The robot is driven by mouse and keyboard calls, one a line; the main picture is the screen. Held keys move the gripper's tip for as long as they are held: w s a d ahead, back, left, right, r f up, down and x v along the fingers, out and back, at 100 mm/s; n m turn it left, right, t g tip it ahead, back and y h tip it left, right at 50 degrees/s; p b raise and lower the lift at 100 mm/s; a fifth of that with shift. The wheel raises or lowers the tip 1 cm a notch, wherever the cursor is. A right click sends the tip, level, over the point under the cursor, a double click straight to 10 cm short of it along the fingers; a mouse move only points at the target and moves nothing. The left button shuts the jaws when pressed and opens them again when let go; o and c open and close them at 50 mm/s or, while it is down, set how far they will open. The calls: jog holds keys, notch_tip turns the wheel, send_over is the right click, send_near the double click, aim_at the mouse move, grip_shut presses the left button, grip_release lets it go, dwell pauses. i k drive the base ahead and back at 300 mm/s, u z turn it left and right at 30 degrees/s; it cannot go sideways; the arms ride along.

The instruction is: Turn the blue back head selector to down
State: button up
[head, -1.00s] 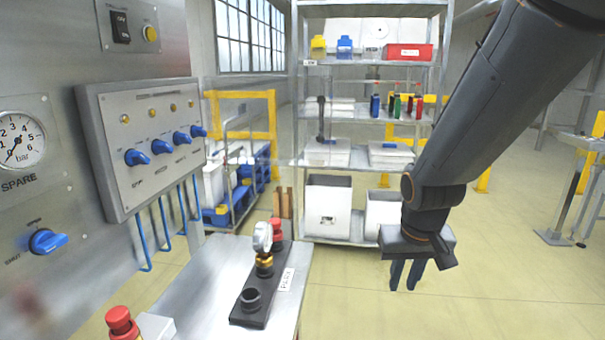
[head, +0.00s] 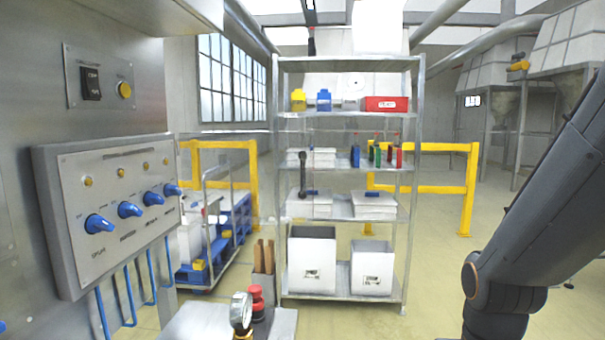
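A grey control panel (head: 75,255) on the left wall carries a row of several blue selector knobs. The nearest knob (head: 98,223) is the largest in view, followed by a second knob (head: 129,209), a third knob (head: 153,198) and the farthest knob (head: 173,189). The labels below them are too small to read, so I cannot tell which is the back head selector. Small amber lamps (head: 121,172) sit above the knobs. My gripper is out of view below the frame; only my dark arm shows at the right, well away from the panel.
Blue hoses (head: 129,295) hang below the panel. A metal shelf (head: 345,65) and yellow rails (head: 440,148) stand behind. Open floor lies right of the shelf.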

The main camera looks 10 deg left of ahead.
aim_at(170, 190)
jog(key=z, duration=0.2)
jog(key=i, duration=3.6)
jog(key=u, duration=4.3)
